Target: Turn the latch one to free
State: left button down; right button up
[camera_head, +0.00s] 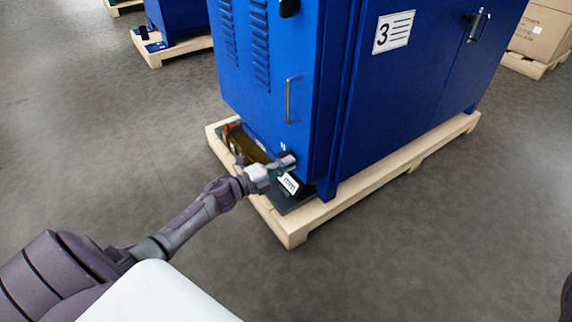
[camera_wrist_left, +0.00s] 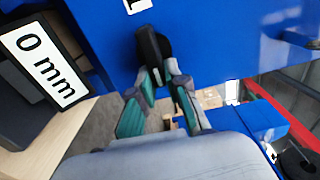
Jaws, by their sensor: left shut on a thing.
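Latch one is a black turning handle (camera_wrist_left: 152,48) on the blue cabinet face (camera_wrist_left: 215,45), just below a white label with a 1 (camera_wrist_left: 137,5) in the left wrist view. My left gripper (camera_wrist_left: 166,76) is shut on the lower end of this handle, with a fingertip on either side. The handle hangs roughly downward, slightly tilted in that view. In the head view my left gripper (camera_head: 284,163) is at the low front corner of the blue cabinet (camera_head: 265,60) and hides much of the latch. My right gripper is not in view.
A white 0 mm sign (camera_wrist_left: 43,68) stands close to my left gripper. The cabinet rests on a wooden pallet (camera_head: 292,232). A second black latch (camera_head: 289,8) and a bar handle (camera_head: 288,100) are higher up. The grey floor (camera_head: 440,240) in front is clear.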

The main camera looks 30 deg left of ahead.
pick_arm(q)
jog(key=c, duration=1.2)
grip_release()
jog(key=shift+o, duration=0.2)
jog(key=v, duration=1.2)
